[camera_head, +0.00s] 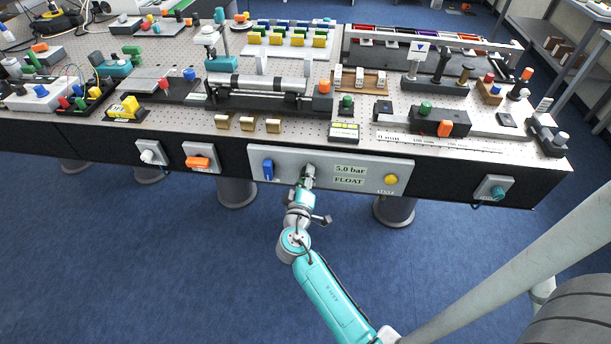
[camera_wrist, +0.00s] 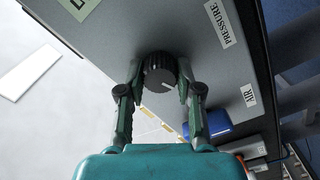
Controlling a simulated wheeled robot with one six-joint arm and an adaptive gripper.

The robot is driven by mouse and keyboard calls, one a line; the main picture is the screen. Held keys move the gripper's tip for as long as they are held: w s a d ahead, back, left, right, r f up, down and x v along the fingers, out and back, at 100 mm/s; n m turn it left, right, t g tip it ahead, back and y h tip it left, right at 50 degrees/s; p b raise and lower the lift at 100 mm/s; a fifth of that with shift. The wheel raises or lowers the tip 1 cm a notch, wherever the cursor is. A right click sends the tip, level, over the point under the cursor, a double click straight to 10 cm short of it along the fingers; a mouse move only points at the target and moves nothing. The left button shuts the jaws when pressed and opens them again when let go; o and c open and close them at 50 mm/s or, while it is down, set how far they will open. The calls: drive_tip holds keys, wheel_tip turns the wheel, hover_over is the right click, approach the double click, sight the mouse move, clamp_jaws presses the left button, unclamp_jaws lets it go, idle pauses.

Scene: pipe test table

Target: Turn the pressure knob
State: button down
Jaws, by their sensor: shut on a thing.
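The pressure knob (camera_wrist: 160,72) is a black ribbed knob with a white mark on its face, on a grey panel beside a label reading PRESSURE (camera_wrist: 221,24). My gripper (camera_wrist: 158,76) is shut on the knob, with one finger on each side of it in the wrist view. In the head view my gripper (camera_head: 308,172) reaches the grey front panel (camera_head: 226,163) of the table, and it hides most of the knob. To the right of it, a display reads 5.0 bar (camera_head: 350,170) above a sign reading FLOAT (camera_head: 349,181).
A blue handle (camera_head: 268,170) sits left of my gripper on the panel, and a yellow button (camera_head: 391,180) sits at its right end. The crowded perforated tabletop (camera_head: 300,130) overhangs above. Blue floor (camera_head: 200,270) lies open in front.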

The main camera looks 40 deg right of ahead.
drive_tip(key=shift+f, duration=0.1)
idle(0.4)
drive_tip(key=c, duration=0.8)
unclamp_jaws()
drive_tip(key=shift+o, duration=0.2)
drive_tip(key=shift+a, duration=0.1)
drive_tip(key=v, duration=1.2)
